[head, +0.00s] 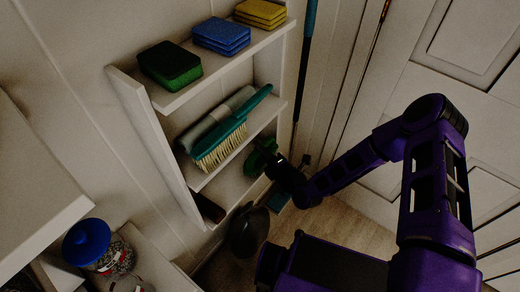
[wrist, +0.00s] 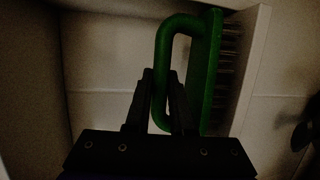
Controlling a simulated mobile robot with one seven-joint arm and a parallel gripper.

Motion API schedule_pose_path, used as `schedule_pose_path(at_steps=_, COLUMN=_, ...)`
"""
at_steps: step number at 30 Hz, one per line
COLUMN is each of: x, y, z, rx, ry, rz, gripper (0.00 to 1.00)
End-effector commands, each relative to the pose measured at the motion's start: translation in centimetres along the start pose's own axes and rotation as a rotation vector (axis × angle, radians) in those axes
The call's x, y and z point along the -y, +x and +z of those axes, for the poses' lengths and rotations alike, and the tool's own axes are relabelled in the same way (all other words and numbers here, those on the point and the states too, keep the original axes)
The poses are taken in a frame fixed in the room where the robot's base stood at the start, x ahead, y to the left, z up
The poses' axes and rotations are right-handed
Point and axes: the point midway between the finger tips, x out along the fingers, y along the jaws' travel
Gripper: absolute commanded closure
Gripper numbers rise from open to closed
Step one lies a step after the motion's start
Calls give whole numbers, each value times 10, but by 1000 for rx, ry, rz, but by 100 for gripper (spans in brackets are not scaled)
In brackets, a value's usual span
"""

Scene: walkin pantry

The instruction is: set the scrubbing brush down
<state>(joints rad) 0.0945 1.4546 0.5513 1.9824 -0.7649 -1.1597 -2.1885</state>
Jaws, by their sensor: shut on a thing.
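The scrubbing brush (wrist: 206,75) is green, with a loop handle on its left and bristles facing right in the wrist view. My gripper (wrist: 160,77) is shut on the loop handle, one finger on each side of it. In the head view the brush (head: 258,157) is a small green shape at the tip of my gripper (head: 270,160), at the opening of the lower shelf compartment. The gripper and brush partly hide each other there. I cannot tell whether the brush touches the shelf.
The white shelf unit (head: 150,122) holds green (head: 170,66), blue (head: 221,37) and yellow (head: 261,13) sponges on top. A teal dustpan brush (head: 222,130) lies on the shelf below. A dark round object (head: 249,230) is below my gripper. A blue-lidded jar (head: 88,243) stands left.

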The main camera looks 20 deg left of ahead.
Motion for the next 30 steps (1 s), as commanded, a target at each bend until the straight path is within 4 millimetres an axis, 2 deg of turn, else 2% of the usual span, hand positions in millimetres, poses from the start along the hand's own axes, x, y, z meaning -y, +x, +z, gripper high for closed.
schedule_pose_path(at_steps=2, x=4, y=1, z=0, rx=-1, ry=-1, rz=0, gripper=100)
schedule_pose_path(at_steps=3, x=3, y=0, z=0, rx=-1, ry=-1, rz=0, gripper=75)
schedule_pose_path(at_steps=7, x=2, y=0, z=0, rx=0, ry=0, rz=0, gripper=52)
schedule_pose_path(at_steps=8, x=2, y=0, z=0, rx=-1, ry=0, rz=0, gripper=48)
schedule_pose_path(at_steps=20, x=-1, y=-3, z=0, rx=0, ry=1, rz=-1, gripper=48)
schedule_pose_path(at_steps=23, x=-1, y=-19, z=0, rx=-1, ry=1, rz=-2, gripper=48)
schedule_pose_path(at_steps=30, x=0, y=-72, z=0, rx=0, ry=1, rz=-3, gripper=48)
